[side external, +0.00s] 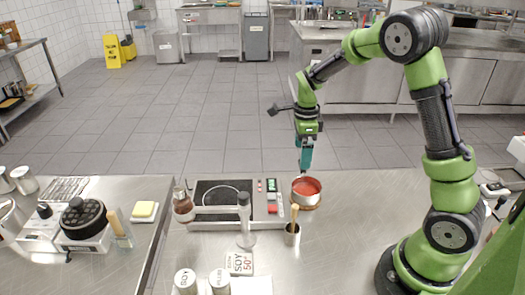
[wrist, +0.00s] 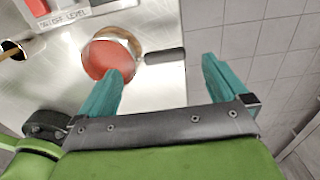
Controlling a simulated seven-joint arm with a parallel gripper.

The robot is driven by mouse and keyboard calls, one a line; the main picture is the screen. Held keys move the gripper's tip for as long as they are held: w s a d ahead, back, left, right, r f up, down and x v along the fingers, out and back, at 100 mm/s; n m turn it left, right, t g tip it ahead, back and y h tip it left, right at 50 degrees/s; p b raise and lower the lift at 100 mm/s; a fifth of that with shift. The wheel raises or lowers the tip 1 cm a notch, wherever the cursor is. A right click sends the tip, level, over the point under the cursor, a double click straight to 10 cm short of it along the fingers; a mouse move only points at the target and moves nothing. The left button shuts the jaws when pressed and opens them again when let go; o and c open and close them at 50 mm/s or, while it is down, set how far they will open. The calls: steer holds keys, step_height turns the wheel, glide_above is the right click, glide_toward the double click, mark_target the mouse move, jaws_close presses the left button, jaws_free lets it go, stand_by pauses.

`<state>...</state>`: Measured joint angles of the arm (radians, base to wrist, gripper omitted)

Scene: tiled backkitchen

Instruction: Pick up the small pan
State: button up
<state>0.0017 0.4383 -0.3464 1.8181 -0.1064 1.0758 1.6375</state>
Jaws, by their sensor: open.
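The small pan (side external: 306,192) is a metal pan with red contents, on the steel counter just right of the hot plate. In the wrist view the small pan (wrist: 108,57) is at upper left, and its short dark handle (wrist: 165,55) points right. My gripper (side external: 304,168) hangs pointing down just behind the pan in the side view, and its lower tip overlaps the pan's back rim there. In the wrist view my gripper (wrist: 162,68) has its teal fingers wide apart, with the handle showing between the tips. I cannot tell the height gap. Nothing is held.
A hot plate (side external: 222,195) with a bottle (side external: 183,205) at its left stands beside the pan. A metal cup with a wooden-handled tool (side external: 292,230) stands in front of the pan. A salt-mill-like stand (side external: 245,220) and labelled jars (side external: 186,281) are further forward. The counter right of the pan is clear.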

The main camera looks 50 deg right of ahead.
mark_target(304, 182)
steer(key=f, duration=0.6)
steer(key=shift+s+d+f, duration=0.1)
steer(key=shift+s+f, duration=0.1)
steer(key=shift+f, duration=0.1)
steer(key=c, duration=0.8)
steer(key=shift+r, duration=0.15)
